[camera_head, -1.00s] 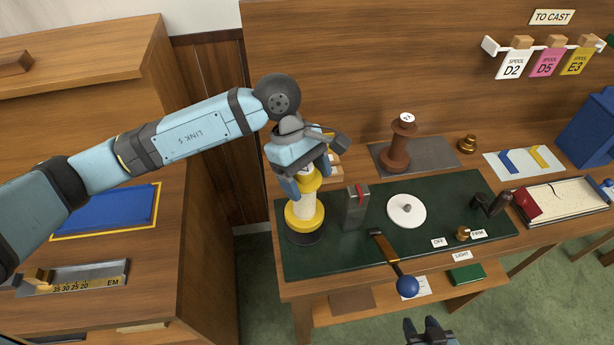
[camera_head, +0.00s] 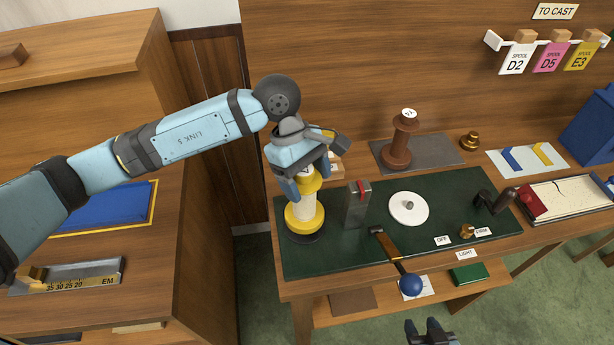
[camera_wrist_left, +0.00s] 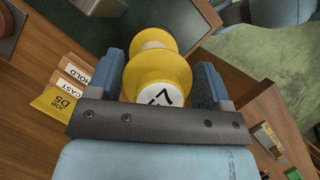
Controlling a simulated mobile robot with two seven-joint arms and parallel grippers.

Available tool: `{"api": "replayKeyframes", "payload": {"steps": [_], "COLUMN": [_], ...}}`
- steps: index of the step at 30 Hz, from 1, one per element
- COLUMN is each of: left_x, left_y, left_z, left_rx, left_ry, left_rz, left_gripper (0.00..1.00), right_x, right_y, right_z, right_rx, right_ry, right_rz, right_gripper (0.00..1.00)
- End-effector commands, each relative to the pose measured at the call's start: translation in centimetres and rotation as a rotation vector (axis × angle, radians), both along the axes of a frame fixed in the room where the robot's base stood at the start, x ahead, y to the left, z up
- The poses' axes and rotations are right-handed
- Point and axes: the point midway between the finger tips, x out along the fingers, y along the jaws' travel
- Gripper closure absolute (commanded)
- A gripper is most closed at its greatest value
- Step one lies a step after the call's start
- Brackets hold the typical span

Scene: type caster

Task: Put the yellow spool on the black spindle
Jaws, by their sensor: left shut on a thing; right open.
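The yellow spool (camera_head: 305,216) stands upright at the left end of the green mat, with yellow flanges and a pale wound middle. It also shows in the left wrist view (camera_wrist_left: 160,75), with a white numbered label on its top. My left gripper (camera_head: 307,182) is shut on its upper end from above. The black spindle's round base (camera_head: 306,238) shows just under the lower flange; its post is hidden. The spool looks lined up over the base, but I cannot tell whether it touches it. My right gripper (camera_head: 430,330) is open and empty, low in front of the bench.
A grey block with a red tab (camera_head: 357,205) stands close right of the spool. Further right are a white disc (camera_head: 408,208), a lever with a blue ball (camera_head: 411,285) and a black crank (camera_head: 494,203). A brown spool (camera_head: 400,145) stands behind on a grey plate.

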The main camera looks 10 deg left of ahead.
Motion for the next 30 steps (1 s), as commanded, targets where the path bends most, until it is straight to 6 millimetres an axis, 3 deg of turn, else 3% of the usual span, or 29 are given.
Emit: {"api": "replayKeyframes", "payload": {"steps": [30], "left_x": [0.0], "left_y": [0.0], "left_z": [-1.9], "left_rx": [0.000], "left_ry": [-0.001], "left_rz": [0.000], "left_gripper": [0.70], "right_x": [0.0], "right_y": [0.1], "right_z": [-2.2], "right_rx": [0.001], "right_ry": [0.001], "right_rz": [0.002], "right_gripper": [0.57]}}
